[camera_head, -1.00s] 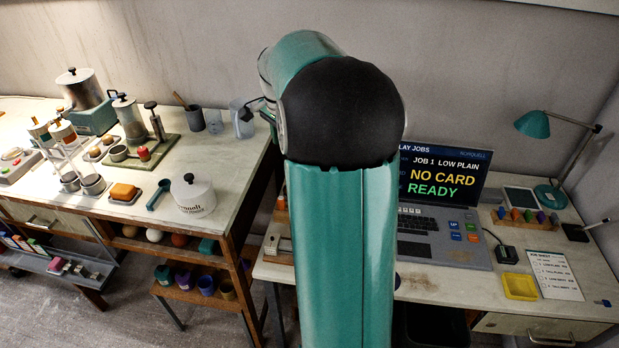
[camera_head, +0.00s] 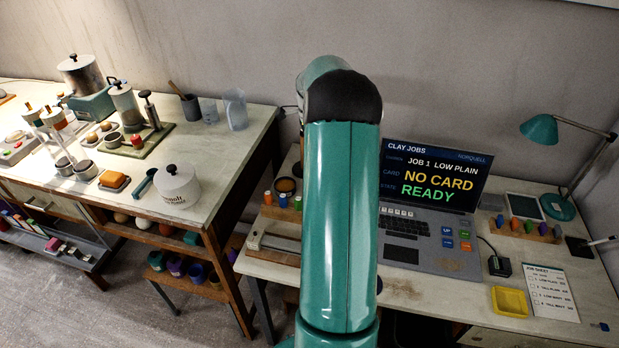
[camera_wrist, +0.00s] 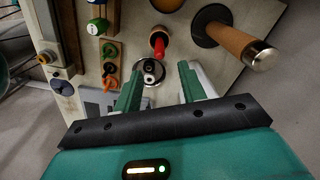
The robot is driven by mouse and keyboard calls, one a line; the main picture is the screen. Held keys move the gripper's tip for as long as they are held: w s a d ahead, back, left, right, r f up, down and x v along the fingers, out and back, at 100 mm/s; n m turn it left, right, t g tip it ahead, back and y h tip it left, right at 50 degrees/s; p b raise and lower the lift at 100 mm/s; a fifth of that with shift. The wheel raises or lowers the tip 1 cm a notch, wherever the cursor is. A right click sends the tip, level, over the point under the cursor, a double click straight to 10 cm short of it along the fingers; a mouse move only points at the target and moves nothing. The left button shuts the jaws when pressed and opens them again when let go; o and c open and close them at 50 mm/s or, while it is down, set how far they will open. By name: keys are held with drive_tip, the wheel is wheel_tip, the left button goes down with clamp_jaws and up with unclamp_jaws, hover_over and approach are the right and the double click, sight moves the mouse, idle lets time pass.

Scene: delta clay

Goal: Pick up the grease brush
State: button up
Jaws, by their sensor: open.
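I cannot tell for sure which thing is the grease brush. In the wrist view, a thick brown handle with a metal end (camera_wrist: 240,42) points up toward the camera from a dark round base, right of and beyond my gripper (camera_wrist: 160,84). A smaller red-tipped piece (camera_wrist: 157,42) stands just beyond the fingertips. My gripper is open, its two green fingers apart. A dark round piece with a metal top (camera_wrist: 151,72) shows between them; I see no contact. In the head view my gripper is hidden behind my arm.
The right desk holds a laptop (camera_head: 440,185), a yellow tray (camera_head: 510,301) and a dark round tin (camera_head: 286,186) near a peg rack. The left bench holds a white lidded pot (camera_head: 178,190) and a dark cup with a stick (camera_head: 190,107). A gap separates the two tables.

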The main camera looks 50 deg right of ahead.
drive_tip(key=f, duration=1)
drive_tip(key=shift+w+a+f, duration=0.1)
drive_tip(key=shift+a+f, duration=0.1)
clamp_jaws()
